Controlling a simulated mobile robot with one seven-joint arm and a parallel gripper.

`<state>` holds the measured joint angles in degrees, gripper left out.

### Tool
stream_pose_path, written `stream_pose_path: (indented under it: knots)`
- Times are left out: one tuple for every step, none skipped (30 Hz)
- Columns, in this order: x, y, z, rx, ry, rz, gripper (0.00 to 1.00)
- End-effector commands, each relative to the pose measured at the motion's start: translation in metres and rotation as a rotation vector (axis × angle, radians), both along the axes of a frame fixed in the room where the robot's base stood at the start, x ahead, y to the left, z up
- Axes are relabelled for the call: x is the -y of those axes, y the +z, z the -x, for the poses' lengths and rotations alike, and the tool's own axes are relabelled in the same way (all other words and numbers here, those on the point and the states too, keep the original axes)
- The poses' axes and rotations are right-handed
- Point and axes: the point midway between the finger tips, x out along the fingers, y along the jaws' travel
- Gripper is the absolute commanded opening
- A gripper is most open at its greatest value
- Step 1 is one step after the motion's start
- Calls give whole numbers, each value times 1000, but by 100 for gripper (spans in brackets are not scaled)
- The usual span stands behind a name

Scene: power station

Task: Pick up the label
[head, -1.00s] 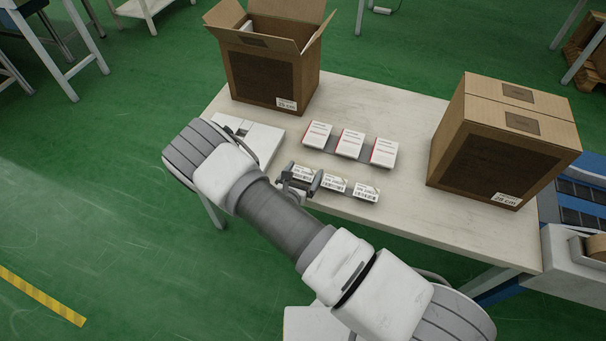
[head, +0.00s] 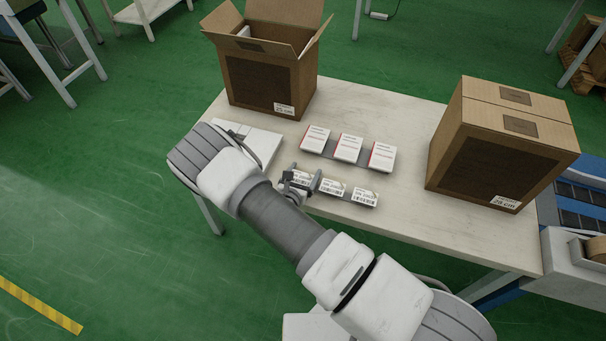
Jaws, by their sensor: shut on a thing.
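Three white labels with printed barcodes stand in a row on a dark strip near the front of the table. The middle label (head: 331,189) and the right label (head: 364,197) are clear of my gripper. My gripper (head: 301,182) is at the left end of the row, shut on the left label (head: 301,177), which shows between its dark fingers. The fingers and arm partly cover this label. I cannot tell whether it is lifted off its strip.
The table (head: 400,225) also holds a row of three white boxes (head: 348,148), an open carton (head: 268,75) at the back left, a closed carton (head: 500,150) at the right, and a white flat object (head: 262,137) partly behind my arm. The table's front strip is clear.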

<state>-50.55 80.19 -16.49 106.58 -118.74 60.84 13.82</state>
Motion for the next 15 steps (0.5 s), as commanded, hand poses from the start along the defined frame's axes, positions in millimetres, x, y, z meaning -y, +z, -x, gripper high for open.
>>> stream_pose_path:
  knots:
    - [0, 3, 0, 0, 0, 0, 35]
    - [0, 5, 0, 0, 0, 0, 35]
    - [0, 8, 0, 0, 0, 0, 35]
    - [0, 11, 0, 0, 0, 0, 35]
    - [0, 15, 0, 0, 0, 0, 35]
    - [0, 21, 0, 1, 0, -1, 35]
    - [0, 27, 0, 2, 0, -2, 35]
    - [0, 33, 0, 2, -1, -1, 35]
    - [0, 43, 0, 2, -1, -1, 35]
    - [0, 49, 1, 2, -1, -1, 35]
    - [4, 49, 9, -3, 0, 3, 35]
    - [8, 54, 18, -4, 1, 4, 35]
    - [10, 58, 24, -4, 1, 3, 35]
    - [13, 62, 30, -3, 1, 3, 35]
    - [17, 68, 38, -4, 1, 4, 35]
